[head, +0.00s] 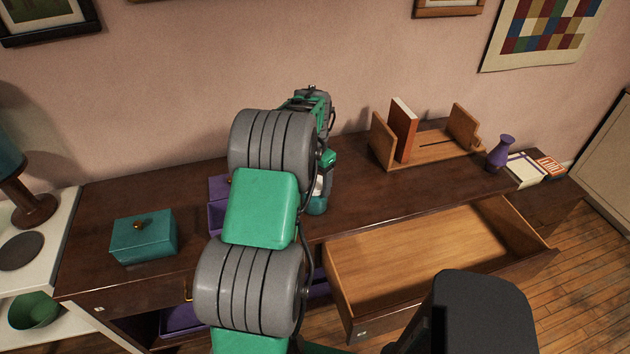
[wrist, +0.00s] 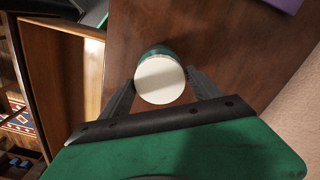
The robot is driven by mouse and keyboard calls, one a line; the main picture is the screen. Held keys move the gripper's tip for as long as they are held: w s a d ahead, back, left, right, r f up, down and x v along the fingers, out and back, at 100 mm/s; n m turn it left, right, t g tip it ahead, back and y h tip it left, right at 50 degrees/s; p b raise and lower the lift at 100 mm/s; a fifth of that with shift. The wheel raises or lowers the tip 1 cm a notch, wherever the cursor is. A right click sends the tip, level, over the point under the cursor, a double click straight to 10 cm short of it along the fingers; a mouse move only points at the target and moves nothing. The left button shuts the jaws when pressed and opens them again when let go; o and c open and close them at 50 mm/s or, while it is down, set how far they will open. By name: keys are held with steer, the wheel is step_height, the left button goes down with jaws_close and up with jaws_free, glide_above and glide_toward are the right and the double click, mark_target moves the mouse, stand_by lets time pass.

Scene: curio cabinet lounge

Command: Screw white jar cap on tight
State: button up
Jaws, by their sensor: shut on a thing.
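The white jar cap (wrist: 160,82) shows as a round disc in the wrist view, on top of a teal-green jar (wrist: 157,51). My gripper (wrist: 161,77) is shut on the cap, one finger on each side of it. In the head view the jar (head: 316,206) stands on the dark wooden cabinet top, mostly hidden behind my arm. Whether the cap sits level or how tightly it is seated cannot be told.
An open, empty-looking drawer (head: 420,258) juts out at the front right. A teal box (head: 143,240) and a purple box (head: 216,217) are left of the jar. A wooden book rack (head: 437,150) with a book and a purple vase (head: 500,153) stand to the right.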

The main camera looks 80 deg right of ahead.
steer(key=m, duration=1.4)
steer(key=shift+m, duration=0.4)
steer(key=o, duration=1.9)
steer(key=shift+o, duration=0.3)
steer(key=shift+o, duration=0.9)
